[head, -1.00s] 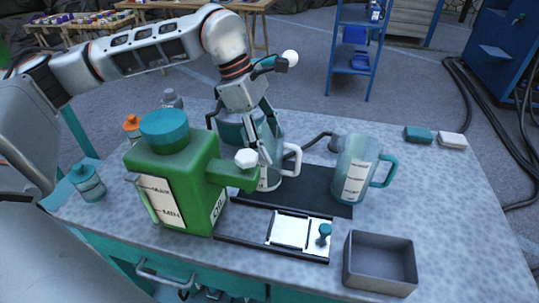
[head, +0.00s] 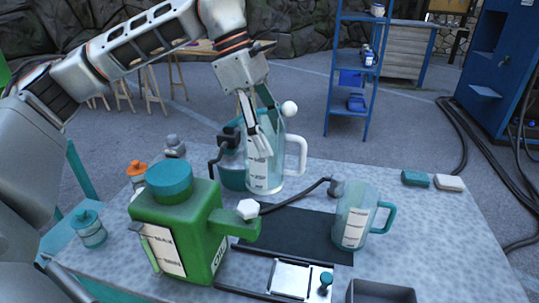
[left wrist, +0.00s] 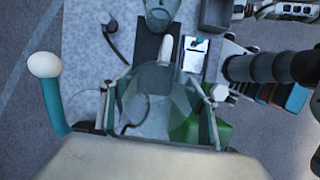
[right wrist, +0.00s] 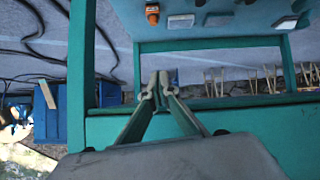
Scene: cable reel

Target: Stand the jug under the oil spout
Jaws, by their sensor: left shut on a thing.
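A clear jug with a white handle (head: 299,155) and a marked scale is upright in my left gripper (head: 259,150), which is shut on it behind the green spout. The left wrist view shows the jug (left wrist: 155,105) between the fingers. The green oil tank (head: 190,228) stands at the front left. Its spout (head: 238,228) points right, with a white hex knob on top. No jug stands under the spout's end. A second clear jug with a teal handle (head: 354,218) stands on the right. My right gripper (right wrist: 158,92) looks shut and empty beside the teal bench frame.
A teal pump body (head: 231,170) with a white-knobbed lever (head: 290,108) stands close by the held jug. A black hose (head: 295,198) crosses the dark mat (head: 300,235). A tray with a white plate (head: 290,280) and a grey bin (head: 380,292) lie in front.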

